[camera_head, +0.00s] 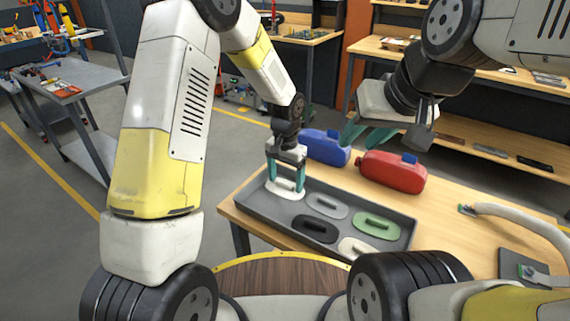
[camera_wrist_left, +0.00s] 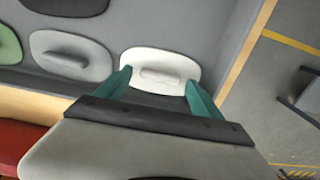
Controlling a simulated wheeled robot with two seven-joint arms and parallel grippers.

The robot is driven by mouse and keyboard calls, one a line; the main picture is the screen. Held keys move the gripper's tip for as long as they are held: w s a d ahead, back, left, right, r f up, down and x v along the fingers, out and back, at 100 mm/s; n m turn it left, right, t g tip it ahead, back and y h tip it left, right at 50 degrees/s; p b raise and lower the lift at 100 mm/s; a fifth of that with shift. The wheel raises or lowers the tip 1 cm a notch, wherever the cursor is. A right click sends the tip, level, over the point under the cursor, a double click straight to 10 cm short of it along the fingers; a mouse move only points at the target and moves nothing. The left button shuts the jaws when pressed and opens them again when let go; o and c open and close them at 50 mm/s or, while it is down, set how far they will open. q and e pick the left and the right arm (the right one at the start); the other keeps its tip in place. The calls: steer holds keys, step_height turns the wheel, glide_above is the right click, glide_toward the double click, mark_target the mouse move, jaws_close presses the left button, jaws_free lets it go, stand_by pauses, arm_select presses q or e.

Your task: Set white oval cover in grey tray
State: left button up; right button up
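The white oval cover (camera_head: 284,191) lies in the left end of the grey tray (camera_head: 252,207), its raised handle upward. It also shows in the left wrist view (camera_wrist_left: 160,58), flat on the grey tray floor (camera_wrist_left: 205,25). My left gripper (camera_head: 286,184) is just above the cover. Its teal fingers are apart, one toward each end of the handle, with visible gaps in the left wrist view (camera_wrist_left: 158,92). My right gripper (camera_head: 367,136) hangs behind the tray, above the table, with its teal fingers apart and nothing between them.
The tray also holds a grey cover (camera_head: 327,206), a black cover (camera_head: 314,229), a green cover (camera_head: 376,224) and a cream cover (camera_head: 358,247). A blue container (camera_head: 325,147) and a red container (camera_head: 392,172) stand behind it. A curved pale tube (camera_head: 515,217) is at right.

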arm_select(q)
step_height(320, 180, up, 12)
steer(key=s+a+r+n+t+h, duration=0.1)
steer(key=s+a+r, duration=0.3)
steer(key=r, duration=0.2)
steer(key=s+a+r+n+t, duration=0.2)
steer(key=s+a+r, duration=0.1)
steer(key=a+r, duration=0.25)
steer(key=s+a+r+n+t, duration=0.1)
steer(key=s+a+r, duration=0.1)
steer(key=s, duration=0.5)
steer(key=s+a+r+n+t+h, duration=0.1)
steer(key=s+a+r+n+t, duration=0.1)
steer(key=s+a, duration=0.2)
steer(key=s, duration=0.3)
steer(key=shift+s+r, duration=0.15)
steer(key=shift+r, duration=0.1)
